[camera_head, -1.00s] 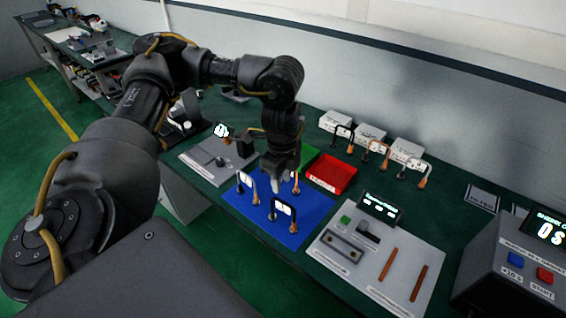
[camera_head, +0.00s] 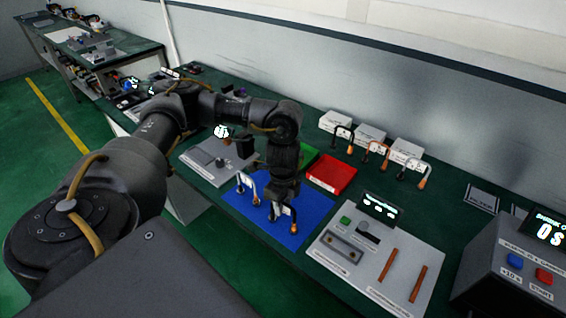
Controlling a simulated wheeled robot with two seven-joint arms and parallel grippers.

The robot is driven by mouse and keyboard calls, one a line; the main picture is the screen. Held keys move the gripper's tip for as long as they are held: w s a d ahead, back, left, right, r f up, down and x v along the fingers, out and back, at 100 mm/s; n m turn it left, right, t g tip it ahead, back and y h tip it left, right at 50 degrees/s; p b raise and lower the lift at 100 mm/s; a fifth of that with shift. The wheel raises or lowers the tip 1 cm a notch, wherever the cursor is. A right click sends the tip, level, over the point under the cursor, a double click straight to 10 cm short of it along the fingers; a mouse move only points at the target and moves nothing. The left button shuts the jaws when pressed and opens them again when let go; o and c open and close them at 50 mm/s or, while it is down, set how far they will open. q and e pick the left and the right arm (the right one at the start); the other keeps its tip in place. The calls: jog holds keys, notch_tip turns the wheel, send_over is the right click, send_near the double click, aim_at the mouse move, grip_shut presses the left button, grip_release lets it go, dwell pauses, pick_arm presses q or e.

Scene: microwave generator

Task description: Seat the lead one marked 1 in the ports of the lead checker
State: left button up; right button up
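My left gripper (camera_head: 282,206) points down over the blue mat (camera_head: 305,225), at the front lead (camera_head: 290,213). It hides most of that lead, so I cannot tell whether the fingers are open or shut on it. A second lead (camera_head: 248,188) with a pale tag stands to its left on the mat. The tag marks are too small to read surely. A grey panel (camera_head: 325,270) right of the mat has a dark two-hole port block (camera_head: 343,249), a green button and a lit display (camera_head: 378,207); it may be the lead checker. My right gripper is not in view.
A red tray (camera_head: 331,174) and a green tray (camera_head: 308,156) lie behind the mat. Several leads stand before white boxes (camera_head: 370,135) at the wall. Another grey panel (camera_head: 205,160) is at the left. A grey timer box (camera_head: 510,262) stands far right.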

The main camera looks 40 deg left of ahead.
pick_arm(q)
jog(key=shift+f, duration=0.6)
grip_shut()
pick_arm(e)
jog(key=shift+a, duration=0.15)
pick_arm(q)
jog(key=shift+r, duration=0.1)
